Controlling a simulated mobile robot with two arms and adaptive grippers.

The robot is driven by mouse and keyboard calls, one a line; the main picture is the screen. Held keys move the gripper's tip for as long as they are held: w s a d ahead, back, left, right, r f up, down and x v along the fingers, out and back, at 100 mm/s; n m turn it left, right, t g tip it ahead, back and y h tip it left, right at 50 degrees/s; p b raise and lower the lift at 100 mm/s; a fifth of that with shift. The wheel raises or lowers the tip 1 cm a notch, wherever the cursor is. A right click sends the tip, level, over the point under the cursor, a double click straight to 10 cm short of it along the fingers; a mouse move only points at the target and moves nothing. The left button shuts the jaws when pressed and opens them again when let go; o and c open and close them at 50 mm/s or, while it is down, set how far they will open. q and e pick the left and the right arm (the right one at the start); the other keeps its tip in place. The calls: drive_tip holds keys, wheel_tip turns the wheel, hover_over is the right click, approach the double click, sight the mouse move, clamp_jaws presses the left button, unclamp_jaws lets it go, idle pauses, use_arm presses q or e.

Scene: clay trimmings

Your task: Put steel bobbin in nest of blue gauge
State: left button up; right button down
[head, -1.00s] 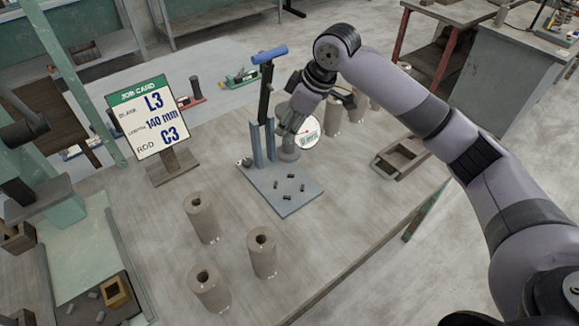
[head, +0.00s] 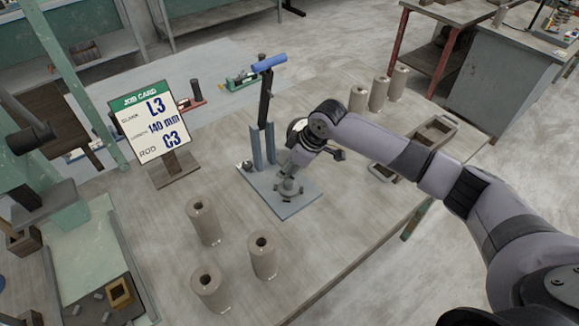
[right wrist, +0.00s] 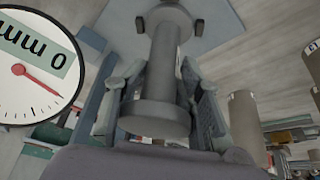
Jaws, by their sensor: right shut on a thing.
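The blue gauge has a flat blue-grey base plate (head: 305,197), an upright post and a lever with a bright blue handle (head: 269,63). Its round white dial with a red needle (right wrist: 22,70) shows in the right wrist view. My right gripper (head: 290,179) is shut on the grey steel bobbin (head: 290,188), which it holds over the pegged nest on the plate. The bobbin's shaft and flanges show in the right wrist view (right wrist: 163,70), between the fingers. The bobbin hides most of the pegs, and I cannot tell whether it touches the plate. My left gripper is out of view.
Several clay-coloured cylinders stand at front (head: 264,256) and at the back right (head: 378,94). A job card (head: 152,122) stands left of the gauge. An empty wooden tray (head: 432,138) lies to the right. A red gauge (head: 192,103) and a green gauge (head: 240,81) sit behind.

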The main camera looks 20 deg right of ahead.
drive_tip(key=c, duration=1)
unclamp_jaws()
drive_tip(key=b+v, duration=0.1)
drive_tip(key=v, duration=1.1)
drive_tip(key=shift+b, duration=0.4)
